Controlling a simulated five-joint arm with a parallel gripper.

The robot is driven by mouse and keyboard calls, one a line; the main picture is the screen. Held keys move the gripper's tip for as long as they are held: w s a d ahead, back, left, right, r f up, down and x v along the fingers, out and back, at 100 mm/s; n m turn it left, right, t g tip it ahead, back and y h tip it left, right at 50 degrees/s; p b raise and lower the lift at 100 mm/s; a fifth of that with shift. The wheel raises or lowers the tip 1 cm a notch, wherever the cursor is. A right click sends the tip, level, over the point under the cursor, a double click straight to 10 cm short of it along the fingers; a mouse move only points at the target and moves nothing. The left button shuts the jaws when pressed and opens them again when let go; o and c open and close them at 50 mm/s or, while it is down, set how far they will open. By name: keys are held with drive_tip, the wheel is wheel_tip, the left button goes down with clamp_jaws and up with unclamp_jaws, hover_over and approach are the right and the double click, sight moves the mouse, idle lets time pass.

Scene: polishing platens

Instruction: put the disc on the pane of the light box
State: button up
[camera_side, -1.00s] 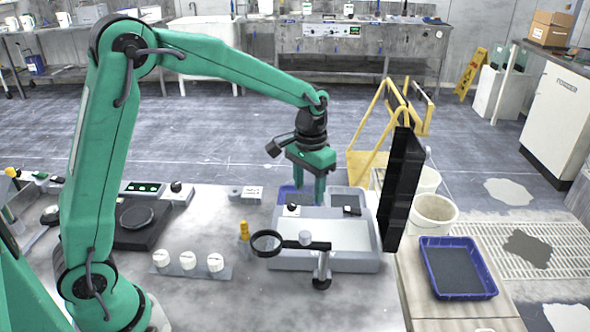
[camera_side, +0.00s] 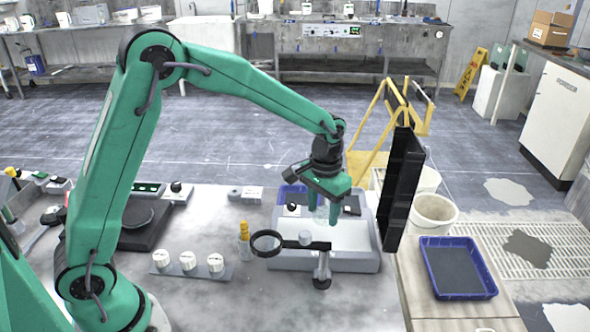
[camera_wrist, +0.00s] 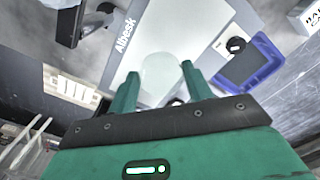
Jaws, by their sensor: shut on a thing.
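The disc (camera_side: 322,211) is a clear, faintly tinted round plate. My gripper (camera_side: 323,214) is shut on it, with a finger at each side. In the wrist view the disc (camera_wrist: 163,76) shows pale between my fingertips. The light box (camera_side: 292,264) is a grey case with a bright white pane (camera_side: 352,234). My gripper holds the disc above the back part of the pane. In the wrist view the light box (camera_wrist: 124,36) lies beneath the disc. The gap between disc and pane is hard to judge.
A magnifier (camera_side: 265,232) on a post stands across the box's front. A tall black panel (camera_side: 400,190) rises close at the right. A blue tray (camera_wrist: 268,60) lies beside the box. Several white pots (camera_side: 188,260) and a yellow-topped bottle (camera_side: 244,244) stand left.

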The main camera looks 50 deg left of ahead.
sight(321, 234)
drive_tip(key=shift+f, duration=2.25)
drive_tip(key=shift+f, duration=0.1)
drive_tip(key=o, duration=1)
wheel_tip(321, 234, up, 12)
drive_tip(key=shift+f, duration=0.1)
drive_tip(key=shift+r, duration=0.25)
